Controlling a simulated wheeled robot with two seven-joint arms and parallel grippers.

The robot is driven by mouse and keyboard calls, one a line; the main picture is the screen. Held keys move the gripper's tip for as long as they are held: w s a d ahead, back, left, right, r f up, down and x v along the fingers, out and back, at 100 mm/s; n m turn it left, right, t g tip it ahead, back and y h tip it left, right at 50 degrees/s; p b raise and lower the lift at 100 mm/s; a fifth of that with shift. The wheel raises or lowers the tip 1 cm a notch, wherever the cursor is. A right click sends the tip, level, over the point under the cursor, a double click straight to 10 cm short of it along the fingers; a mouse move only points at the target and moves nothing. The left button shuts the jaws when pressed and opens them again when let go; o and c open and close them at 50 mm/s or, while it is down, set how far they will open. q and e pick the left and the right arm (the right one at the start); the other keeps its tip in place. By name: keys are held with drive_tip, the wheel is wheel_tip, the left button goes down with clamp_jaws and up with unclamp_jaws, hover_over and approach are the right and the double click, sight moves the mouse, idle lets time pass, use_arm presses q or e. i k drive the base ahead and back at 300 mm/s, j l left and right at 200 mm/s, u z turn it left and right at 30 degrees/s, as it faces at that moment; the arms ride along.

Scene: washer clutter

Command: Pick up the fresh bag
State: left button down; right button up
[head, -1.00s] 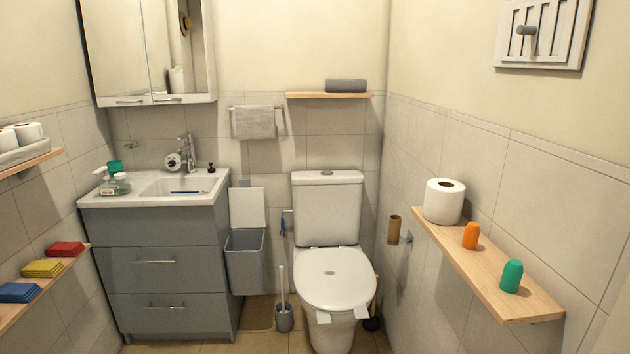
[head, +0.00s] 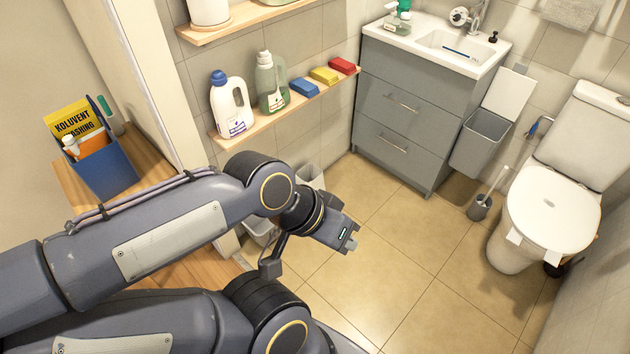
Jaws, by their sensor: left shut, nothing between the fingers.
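I cannot pick out a fresh bag with certainty in the head view. My left gripper (head: 350,242) is shut and empty, held above the tiled floor in the middle of the picture. Light grey containers (head: 311,176) stand under the wall shelf, partly hidden behind my left arm. My right gripper is not in view.
A wall shelf (head: 262,124) holds a white bottle (head: 231,107), a green bottle (head: 271,85) and coloured sponges (head: 325,75). A blue box (head: 106,170) with a yellow packet (head: 74,119) sits on a wooden surface at left. The floor (head: 400,245) before the vanity (head: 405,110) is clear.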

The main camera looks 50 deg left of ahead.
sight(311, 175)
drive_tip(key=u, duration=1.6)
